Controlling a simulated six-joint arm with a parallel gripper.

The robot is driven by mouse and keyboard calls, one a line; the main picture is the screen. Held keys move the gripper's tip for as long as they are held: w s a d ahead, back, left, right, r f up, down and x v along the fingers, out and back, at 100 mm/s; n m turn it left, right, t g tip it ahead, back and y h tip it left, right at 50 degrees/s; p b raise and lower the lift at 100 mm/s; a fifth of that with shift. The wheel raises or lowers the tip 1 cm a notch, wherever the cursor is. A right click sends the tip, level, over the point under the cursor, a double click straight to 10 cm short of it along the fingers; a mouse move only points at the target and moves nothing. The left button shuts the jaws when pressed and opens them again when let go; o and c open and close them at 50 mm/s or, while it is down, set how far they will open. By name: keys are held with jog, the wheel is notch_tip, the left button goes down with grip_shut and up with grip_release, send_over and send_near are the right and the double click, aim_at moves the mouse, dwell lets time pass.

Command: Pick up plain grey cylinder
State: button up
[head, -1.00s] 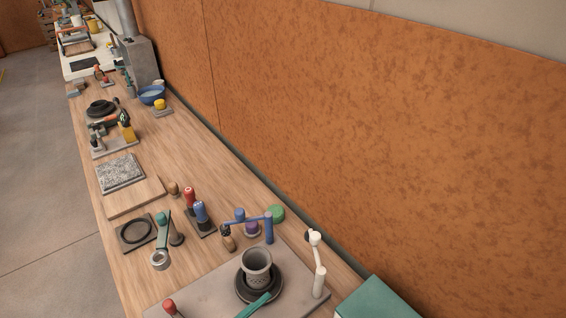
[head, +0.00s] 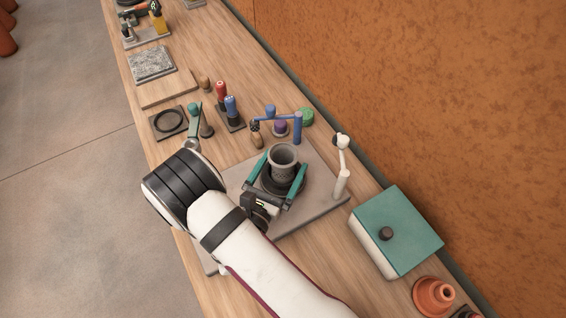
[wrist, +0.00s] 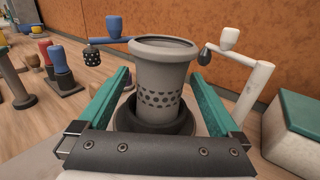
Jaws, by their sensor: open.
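A grey cylindrical vessel (head: 283,158) stands upright in a dark round holder (head: 268,183) on a grey board (head: 318,198). In the wrist view the vessel (wrist: 160,75) has a flared rim and a band of dark dots, so it is not quite plain. My gripper (head: 284,166) is open, with one teal finger on each side of the vessel. In the wrist view my gripper (wrist: 160,85) shows a gap between each finger and the vessel's wall. The holder's front is partly hidden by the gripper's crossbar.
A white post with an arm (head: 342,170) stands right of the vessel, and a blue post with an arm (head: 297,127) stands behind it. A teal-lidded box (head: 405,225) and a terracotta pot (head: 432,295) are to the right. Red and blue handled tools (head: 231,108) stand to the left.

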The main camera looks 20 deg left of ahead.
jog(key=shift+w, duration=0.15)
grip_shut()
dwell(0.4)
